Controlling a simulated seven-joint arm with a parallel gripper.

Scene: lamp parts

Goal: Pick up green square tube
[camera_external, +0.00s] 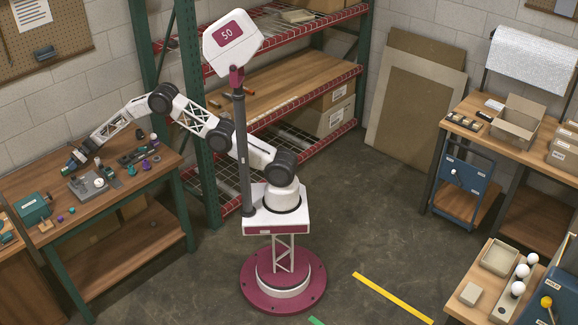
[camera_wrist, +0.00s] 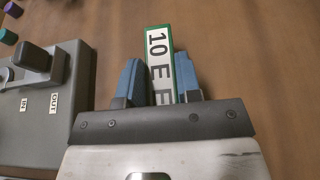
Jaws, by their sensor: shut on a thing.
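The tube is too small there to make out clearly. I cannot tell whether it touches the bench top.
A grey fixture (camera_wrist: 40,100) marked IN and OUT stands just left of my gripper; it also shows on the bench (camera_external: 88,186). A green machine (camera_external: 34,209) stands at the bench's left end. Bare wood lies right of the tube.

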